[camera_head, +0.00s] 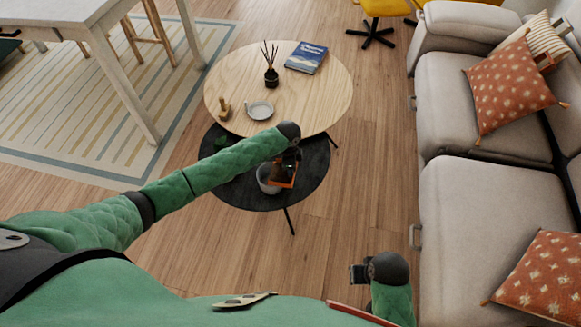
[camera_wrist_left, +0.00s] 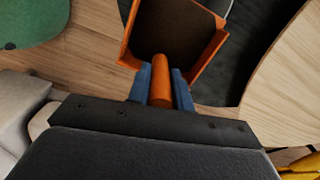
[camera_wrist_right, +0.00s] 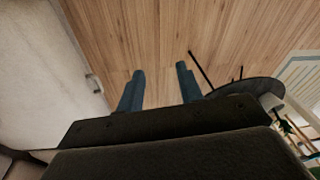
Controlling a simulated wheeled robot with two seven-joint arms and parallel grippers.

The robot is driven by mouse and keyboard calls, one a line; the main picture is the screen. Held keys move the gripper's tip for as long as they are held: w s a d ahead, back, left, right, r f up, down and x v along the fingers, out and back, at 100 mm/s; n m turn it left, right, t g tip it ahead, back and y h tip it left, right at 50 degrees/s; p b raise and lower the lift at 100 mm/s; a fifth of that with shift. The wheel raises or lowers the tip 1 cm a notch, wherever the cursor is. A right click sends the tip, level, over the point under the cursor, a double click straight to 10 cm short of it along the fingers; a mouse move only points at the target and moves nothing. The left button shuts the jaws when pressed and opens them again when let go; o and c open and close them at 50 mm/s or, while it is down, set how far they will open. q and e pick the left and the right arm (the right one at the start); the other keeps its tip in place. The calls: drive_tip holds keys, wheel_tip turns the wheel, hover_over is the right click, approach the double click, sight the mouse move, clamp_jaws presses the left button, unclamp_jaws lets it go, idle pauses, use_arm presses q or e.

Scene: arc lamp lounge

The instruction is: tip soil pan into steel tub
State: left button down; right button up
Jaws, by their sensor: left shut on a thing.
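The soil pan is an orange scoop with dark soil in it; it shows in the head view (camera_head: 284,178) and in the left wrist view (camera_wrist_left: 150,45). My left gripper (camera_head: 292,156) is shut on its orange handle (camera_wrist_left: 161,88). The pan is over or beside the right part of the steel tub (camera_head: 265,184), a light grey round vessel on the low black table. The pan and my arm hide part of the tub; I cannot tell whether they touch. My right gripper (camera_wrist_right: 161,88) is open and empty, above the wood floor.
The black round table (camera_head: 237,194) sits partly under a higher light wood table (camera_head: 325,95). That holds a book (camera_head: 306,57), a reed diffuser (camera_head: 271,77), a grey dish (camera_head: 260,110) and a small wooden object (camera_head: 224,109). A sofa (camera_head: 470,195) stands at right.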

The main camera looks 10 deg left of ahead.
drive_tip(key=shift+r, duration=0.35)
use_arm(q)
drive_tip(key=shift+r, duration=0.1)
use_arm(e)
drive_tip(key=shift+s+r, duration=0.1)
drive_tip(key=shift+r, duration=0.5)
use_arm(q)
drive_tip(key=shift+r, duration=0.1)
use_arm(e)
drive_tip(key=shift+s+r, duration=0.1)
use_arm(q)
drive_tip(key=shift+a+h+b, duration=0.1)
drive_tip(key=shift+h+b, duration=0.2)
use_arm(e)
drive_tip(key=shift+s+r, duration=0.1)
drive_tip(key=shift+r, duration=0.35)
drive_tip(key=shift+r, duration=0.1)
